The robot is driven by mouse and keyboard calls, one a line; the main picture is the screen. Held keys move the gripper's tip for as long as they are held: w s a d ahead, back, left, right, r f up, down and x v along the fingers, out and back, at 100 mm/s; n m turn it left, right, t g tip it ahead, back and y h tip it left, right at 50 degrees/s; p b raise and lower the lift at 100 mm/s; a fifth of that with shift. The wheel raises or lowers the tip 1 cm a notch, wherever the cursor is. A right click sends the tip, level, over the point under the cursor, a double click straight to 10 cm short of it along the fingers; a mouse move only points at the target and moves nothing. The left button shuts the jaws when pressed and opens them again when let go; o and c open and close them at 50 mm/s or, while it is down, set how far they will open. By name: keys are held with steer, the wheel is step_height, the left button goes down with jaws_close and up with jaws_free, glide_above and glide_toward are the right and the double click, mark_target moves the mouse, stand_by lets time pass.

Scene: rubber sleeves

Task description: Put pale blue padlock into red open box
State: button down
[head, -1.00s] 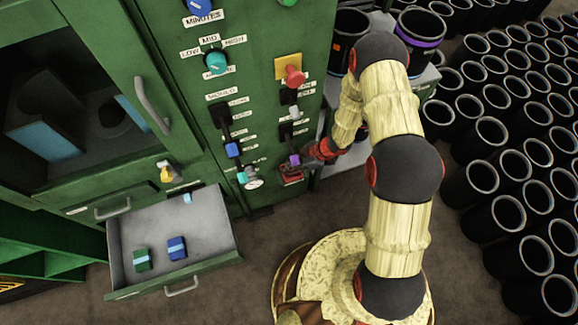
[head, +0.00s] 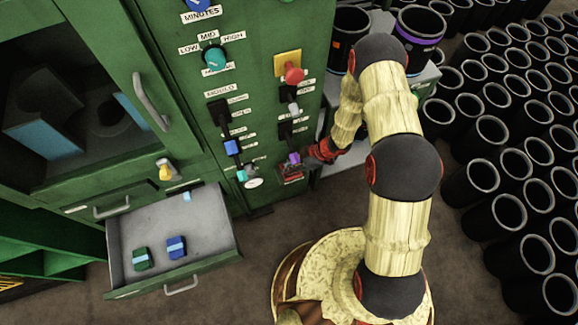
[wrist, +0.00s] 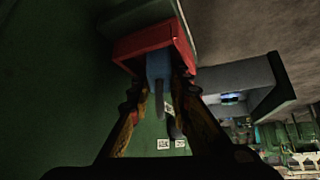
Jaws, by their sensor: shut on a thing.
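The red open box (wrist: 145,43) is at the top of the wrist view, against the green cabinet front. In the head view the red box (head: 291,175) sits low on the cabinet, partly covered by my gripper (head: 316,153). My gripper (wrist: 160,88) is shut on a blue padlock (wrist: 158,66), which looks dark in the shade. The padlock's far end overlaps the box's opening; I cannot tell how deep it is.
Switches and knobs line the green panel beside my gripper. Black cylinders (head: 490,135) fill the floor on the right.

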steer(key=c, duration=2.1)
jaws_free()
steer(key=shift+d+f, duration=0.1)
steer(key=shift+f, duration=0.15)
steer(key=o, duration=0.5)
steer(key=shift+s+f, duration=0.15)
steer(key=shift+f, duration=0.1)
steer(key=shift+w+a+r+v, duration=0.1)
steer(key=shift+v, duration=1.25)
steer(key=shift+w+a+r+v, duration=0.1)
steer(key=shift+v, duration=1.25)
steer(key=shift+w+a+r+v, duration=0.1)
steer(key=shift+w+v, duration=0.05)
steer(key=shift+v, duration=1.2)
steer(key=shift+s, duration=0.1)
